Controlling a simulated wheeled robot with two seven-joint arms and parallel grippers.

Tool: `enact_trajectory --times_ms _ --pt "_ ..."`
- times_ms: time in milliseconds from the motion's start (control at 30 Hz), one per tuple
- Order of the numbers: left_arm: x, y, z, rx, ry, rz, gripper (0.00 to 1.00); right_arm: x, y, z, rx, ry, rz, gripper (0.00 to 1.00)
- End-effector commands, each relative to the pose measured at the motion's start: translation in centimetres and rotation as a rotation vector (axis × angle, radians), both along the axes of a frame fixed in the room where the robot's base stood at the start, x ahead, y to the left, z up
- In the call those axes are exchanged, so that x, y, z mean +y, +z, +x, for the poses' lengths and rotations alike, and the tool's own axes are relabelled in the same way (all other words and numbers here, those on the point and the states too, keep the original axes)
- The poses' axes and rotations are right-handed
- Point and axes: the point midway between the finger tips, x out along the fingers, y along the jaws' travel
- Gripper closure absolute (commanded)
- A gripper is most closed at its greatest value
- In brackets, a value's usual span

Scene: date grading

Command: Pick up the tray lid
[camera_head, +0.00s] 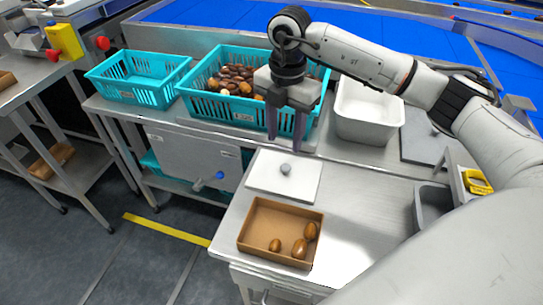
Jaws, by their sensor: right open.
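The tray lid (262,182) is a flat white square plate with a small grey knob in its middle. It lies flat on the steel table behind the brown tray (246,222), which holds three brown dates. My right gripper (284,145) points down with its two fingers apart and nothing between them. In the picture its fingertips are just above the far edge of the lid, and they look clear of the knob. The exact height above the lid is hard to tell. My left gripper is not in view.
A teal crate of dates (205,105) stands behind my right gripper, with an empty teal crate (125,92) to its left. A white bin (368,128) stands behind and right of the lid. A grey plate (422,148) lies farther right. Bare steel table (365,205) lies right of the lid.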

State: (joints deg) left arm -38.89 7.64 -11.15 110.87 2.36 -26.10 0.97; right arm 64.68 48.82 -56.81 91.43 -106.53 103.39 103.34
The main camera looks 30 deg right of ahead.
Motion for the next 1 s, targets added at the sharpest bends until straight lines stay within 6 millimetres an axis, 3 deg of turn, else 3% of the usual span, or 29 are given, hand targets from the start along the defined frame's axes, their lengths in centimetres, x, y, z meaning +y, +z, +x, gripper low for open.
enact_trajectory --times_ms 233,367,633,967,1000 --pt "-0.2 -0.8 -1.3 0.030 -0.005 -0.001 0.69 0.0 -3.4 -0.1 0.003 0.000 0.000 0.57" --pt "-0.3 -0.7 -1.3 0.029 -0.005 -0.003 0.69 0.0 -4.3 -0.2 0.004 0.000 -0.001 0.57" --pt "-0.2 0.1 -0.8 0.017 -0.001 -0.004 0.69 0.2 -8.2 -0.6 0.004 0.000 -0.001 0.57" --pt "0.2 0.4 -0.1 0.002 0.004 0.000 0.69 0.2 -9.0 -0.6 0.001 0.000 0.000 0.57" --pt "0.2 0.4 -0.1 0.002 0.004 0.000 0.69 0.2 -9.0 -0.6 0.001 0.000 0.000 0.62"
